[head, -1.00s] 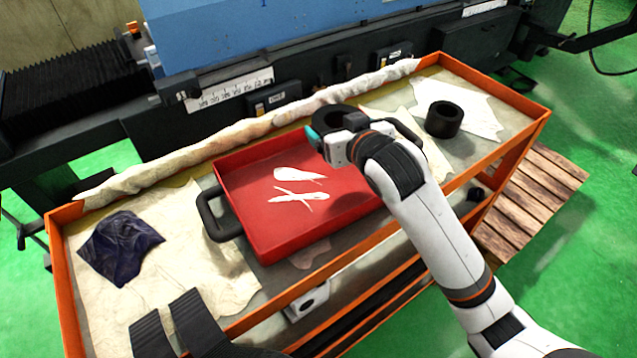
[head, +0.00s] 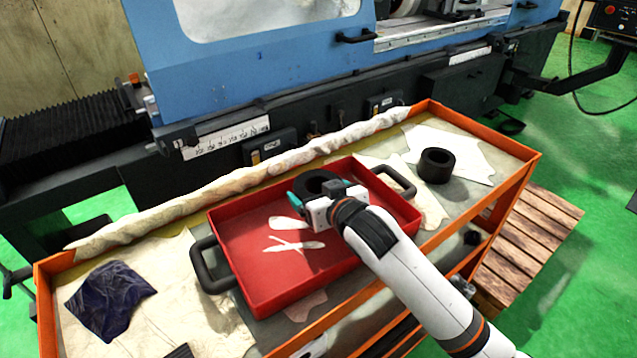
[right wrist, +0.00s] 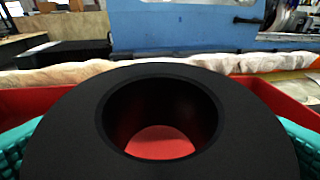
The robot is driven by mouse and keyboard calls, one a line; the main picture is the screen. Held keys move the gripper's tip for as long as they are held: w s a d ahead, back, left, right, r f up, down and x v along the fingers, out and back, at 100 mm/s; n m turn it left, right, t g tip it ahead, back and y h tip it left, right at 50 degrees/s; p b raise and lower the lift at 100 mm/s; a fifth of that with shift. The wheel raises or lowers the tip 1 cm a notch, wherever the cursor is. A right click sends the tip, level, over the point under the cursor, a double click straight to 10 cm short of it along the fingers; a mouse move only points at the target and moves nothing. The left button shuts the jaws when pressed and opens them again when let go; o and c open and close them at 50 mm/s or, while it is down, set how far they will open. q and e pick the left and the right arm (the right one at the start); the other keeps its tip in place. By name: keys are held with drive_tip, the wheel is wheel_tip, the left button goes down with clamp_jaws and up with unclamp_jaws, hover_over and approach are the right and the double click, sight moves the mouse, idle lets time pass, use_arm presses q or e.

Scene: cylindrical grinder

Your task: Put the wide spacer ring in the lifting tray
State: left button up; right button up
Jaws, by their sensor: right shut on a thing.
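The wide spacer ring (head: 306,186) is a thick black ring in my right gripper (head: 318,194). It is over the back part of the red lifting tray (head: 237,286), which has black handles at its ends. In the right wrist view the ring (right wrist: 60,140) fills the foreground, with teal fingers (right wrist: 160,150) at both sides. Red tray floor shows through its hole. I cannot tell whether the ring touches the floor. My left gripper is not in view.
A second, smaller-looking black ring (head: 436,166) stands on a white sheet (head: 474,158) at the right. A dark cloth (head: 108,298) lies left of the tray. A rolled cloth (head: 235,184) runs along the back of the orange-edged cart (head: 512,166). The blue grinder (head: 270,65) stands behind.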

drive_tip(key=shift+f, duration=1.3)
drive_tip(key=o, duration=1.8)
drive_tip(key=shift+f, duration=0.4)
drive_tip(key=shift+s, duration=0.2)
drive_tip(key=shift+r, duration=0.15)
drive_tip(key=b+v, duration=0.1)
drive_tip(key=v, duration=1.1)
